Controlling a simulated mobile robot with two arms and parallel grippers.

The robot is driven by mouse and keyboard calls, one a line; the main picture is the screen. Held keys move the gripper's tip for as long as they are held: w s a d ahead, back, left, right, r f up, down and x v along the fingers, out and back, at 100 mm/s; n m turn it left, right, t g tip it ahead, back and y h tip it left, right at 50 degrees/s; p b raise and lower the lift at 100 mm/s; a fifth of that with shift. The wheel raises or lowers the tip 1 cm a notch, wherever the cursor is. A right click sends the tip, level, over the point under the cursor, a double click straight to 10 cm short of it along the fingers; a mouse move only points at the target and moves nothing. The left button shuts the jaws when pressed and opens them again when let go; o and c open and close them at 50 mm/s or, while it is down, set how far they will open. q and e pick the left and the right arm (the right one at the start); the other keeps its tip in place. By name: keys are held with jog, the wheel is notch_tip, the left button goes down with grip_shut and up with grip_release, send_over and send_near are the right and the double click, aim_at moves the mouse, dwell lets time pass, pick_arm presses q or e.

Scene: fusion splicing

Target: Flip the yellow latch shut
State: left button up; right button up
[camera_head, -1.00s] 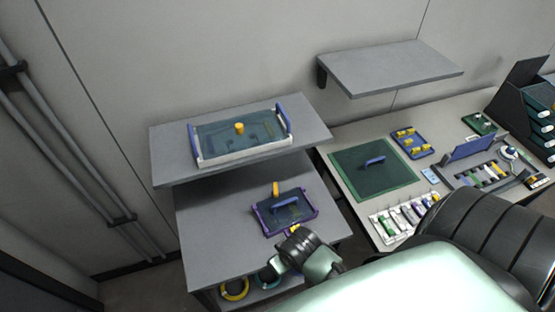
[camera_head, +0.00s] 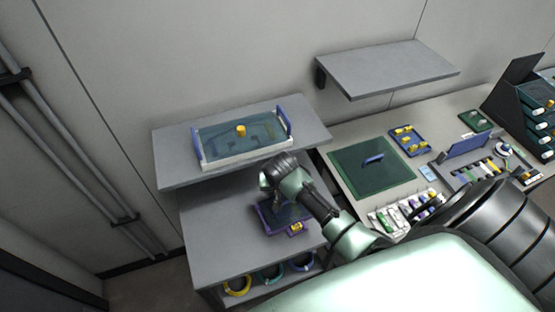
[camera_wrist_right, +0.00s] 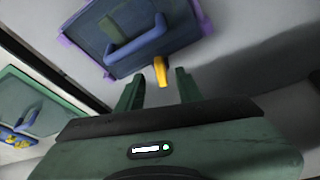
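A purple-rimmed tray (camera_head: 270,222) with a dark lid sits on the lower grey shelf. In the wrist view the tray rim (camera_wrist_right: 66,42) and its blue handle (camera_wrist_right: 137,46) show. A yellow latch (camera_wrist_right: 160,72) sticks out from the tray edge closest to my right gripper. My right gripper (camera_wrist_right: 159,84) is open, with one finger on each side of the latch in that view; whether they touch it I cannot tell. My left gripper is not in view.
An upper shelf (camera_head: 172,163) holds a white-framed tray (camera_head: 246,155) with blue handles and a yellow knob. Cable coils (camera_head: 238,286) lie below the lower shelf. The workbench at right holds a green mat (camera_head: 385,185) and small parts. The lower shelf's left part is clear.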

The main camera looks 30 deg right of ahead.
jog(key=shift+p+x, duration=0.3)
jog(key=shift+x, duration=1.6)
grip_shut()
